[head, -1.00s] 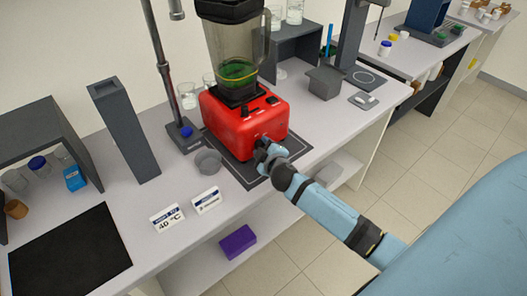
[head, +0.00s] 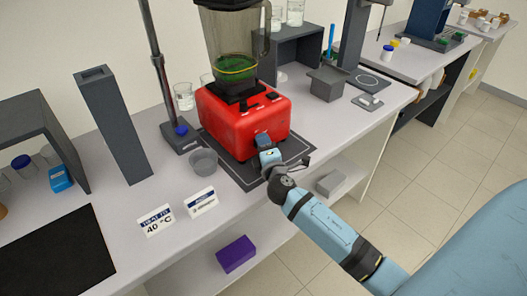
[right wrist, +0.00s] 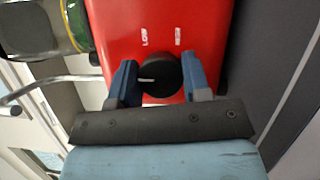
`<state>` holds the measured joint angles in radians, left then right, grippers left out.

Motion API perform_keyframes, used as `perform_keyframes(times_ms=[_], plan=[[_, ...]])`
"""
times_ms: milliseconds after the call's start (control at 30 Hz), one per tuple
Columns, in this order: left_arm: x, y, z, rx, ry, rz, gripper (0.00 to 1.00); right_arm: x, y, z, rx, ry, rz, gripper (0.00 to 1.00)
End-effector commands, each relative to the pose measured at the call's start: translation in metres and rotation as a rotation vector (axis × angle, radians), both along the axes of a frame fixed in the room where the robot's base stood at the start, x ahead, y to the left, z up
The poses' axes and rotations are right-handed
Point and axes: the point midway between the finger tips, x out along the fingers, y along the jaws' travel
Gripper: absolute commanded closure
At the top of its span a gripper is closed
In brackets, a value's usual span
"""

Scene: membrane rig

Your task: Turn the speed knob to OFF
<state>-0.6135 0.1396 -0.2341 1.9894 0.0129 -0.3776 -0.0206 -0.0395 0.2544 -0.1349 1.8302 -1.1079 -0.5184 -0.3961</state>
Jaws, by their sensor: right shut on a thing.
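The red blender base (head: 238,120) stands on a dark mat on the bench, with a clear jug (head: 232,50) holding green stuff on top. In the right wrist view the black speed knob (right wrist: 160,75) sits on the red face (right wrist: 125,25), with a white pointer line toward the left of the picture. LOW and another label show above it. My right gripper (right wrist: 160,80) is shut on the knob, one blue finger at each side. In the head view my right gripper (head: 265,145) is at the base's front and hides the knob. My left gripper is not in view.
A grey bowl (head: 204,162) and two small sign cards (head: 157,221) stand left of the blender. A stand with a dark pole (head: 165,75) is behind the bowl. A black pad (head: 60,255) lies at the front left. A grey box (head: 326,84) stands to the right.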

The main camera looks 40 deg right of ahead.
Motion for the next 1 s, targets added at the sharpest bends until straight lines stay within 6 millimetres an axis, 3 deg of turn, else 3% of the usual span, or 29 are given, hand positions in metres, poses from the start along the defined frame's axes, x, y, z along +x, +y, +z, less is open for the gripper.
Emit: perform_keyframes(times_ms=[700,733,833,1000], plan=[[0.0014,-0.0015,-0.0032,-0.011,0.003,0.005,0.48,-0.0002,0.0004,-0.0008,-0.078,-0.005,0.001,0.80],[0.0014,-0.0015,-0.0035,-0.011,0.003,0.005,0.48,-0.0002,0.0004,-0.0008,-0.078,-0.005,0.001,0.54],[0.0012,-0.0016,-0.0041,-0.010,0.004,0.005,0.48,-0.0003,0.0003,-0.0007,-0.078,-0.005,0.001,0.31],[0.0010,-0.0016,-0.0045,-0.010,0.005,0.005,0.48,-0.0001,0.0002,-0.0003,-0.077,-0.005,0.001,0.31]])
